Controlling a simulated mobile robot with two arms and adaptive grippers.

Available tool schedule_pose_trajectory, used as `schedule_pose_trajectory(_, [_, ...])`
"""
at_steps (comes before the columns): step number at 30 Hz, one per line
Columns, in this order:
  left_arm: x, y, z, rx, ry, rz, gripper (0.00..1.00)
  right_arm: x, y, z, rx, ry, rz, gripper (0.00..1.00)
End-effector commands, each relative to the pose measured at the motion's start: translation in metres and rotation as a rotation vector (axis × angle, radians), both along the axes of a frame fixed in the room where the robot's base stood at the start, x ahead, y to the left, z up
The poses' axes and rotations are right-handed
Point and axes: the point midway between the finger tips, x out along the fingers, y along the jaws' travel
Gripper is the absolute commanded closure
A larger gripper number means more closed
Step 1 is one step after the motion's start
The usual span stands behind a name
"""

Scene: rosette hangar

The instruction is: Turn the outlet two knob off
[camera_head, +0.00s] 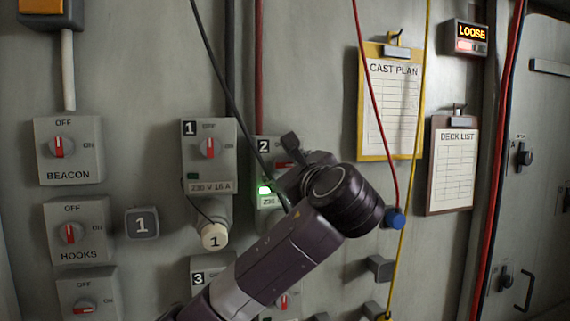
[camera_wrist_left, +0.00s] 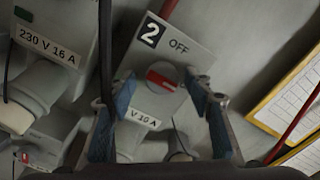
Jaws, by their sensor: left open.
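The outlet two box (camera_head: 264,146) is mostly hidden behind my left arm in the head view; its green lamp (camera_head: 264,190) is lit. Its red-barred knob (camera_wrist_left: 165,77) shows in the wrist view, with the bar turned away from the OFF label (camera_wrist_left: 179,46). A sliver of the knob's red (camera_head: 283,165) shows in the head view. My left gripper (camera_wrist_left: 163,90) is open, its blue-padded fingers on either side of the knob in the picture. Contact cannot be told. The gripper (camera_head: 292,152) is over the box in the head view. My right gripper is not in view.
Outlet one (camera_head: 209,160) stands left of outlet two, with a plug below. The beacon (camera_head: 68,151) and hooks (camera_head: 79,230) switches are farther left. A dark cable (camera_head: 237,110) passes close to the gripper. Red and yellow cords hang by the cast plan clipboard (camera_head: 376,140).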

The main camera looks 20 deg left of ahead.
Motion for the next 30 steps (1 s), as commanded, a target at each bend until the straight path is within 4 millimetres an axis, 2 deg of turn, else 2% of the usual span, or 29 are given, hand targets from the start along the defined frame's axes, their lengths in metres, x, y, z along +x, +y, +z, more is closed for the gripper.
schedule_pose_trajectory(2, [0.0,0.0,-0.001,0.0,0.001,-0.001,0.53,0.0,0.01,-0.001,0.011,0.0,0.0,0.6])
schedule_pose_trajectory(5, [0.0,0.0,-0.001,0.0,0.001,-0.001,0.55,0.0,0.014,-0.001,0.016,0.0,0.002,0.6])
schedule_pose_trajectory(16, [0.0,0.0,0.0,0.0,0.0,0.0,0.95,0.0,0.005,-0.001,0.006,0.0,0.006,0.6])
schedule_pose_trajectory(23, [0.0,0.0,-0.001,-0.018,-0.011,0.001,0.95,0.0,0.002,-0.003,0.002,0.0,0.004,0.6])
schedule_pose_trajectory(30, [0.0,-0.001,-0.003,-0.107,-0.07,-0.001,0.95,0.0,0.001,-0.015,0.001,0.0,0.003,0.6])
